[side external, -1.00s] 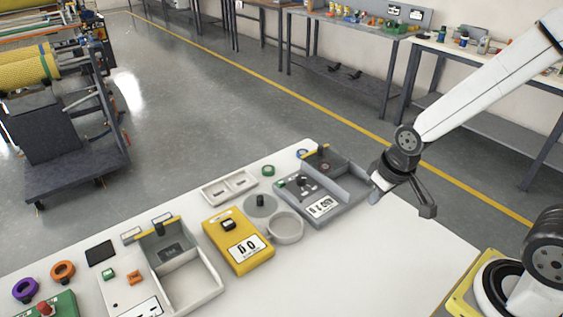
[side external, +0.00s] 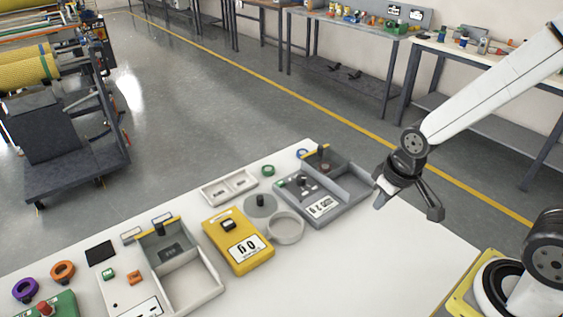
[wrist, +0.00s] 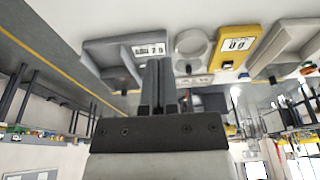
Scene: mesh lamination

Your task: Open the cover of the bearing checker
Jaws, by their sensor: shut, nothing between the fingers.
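Two devices on the white table have a yellow-edged panel, and I cannot tell by label which is the bearing checker. The grey device (side external: 316,213) has a display, small knobs, an open-topped tray part at its right and a yellow-edged dark panel (side external: 322,157) at its far end. The light-coloured device (side external: 207,293) at the left has a grey yellow-edged panel (side external: 165,246) and an open tray. My gripper (side external: 379,201) is shut and empty, just right of the grey device and apart from it. In the wrist view its fingers (wrist: 158,75) are together, with the grey device (wrist: 105,50) beyond.
A yellow meter (side external: 240,255), a round grey dish (side external: 286,226) and a grey disc with a knob (side external: 261,204) stand between the two devices. A small divided tray (side external: 228,187) lies behind. The right front of the table (side external: 370,265) is clear.

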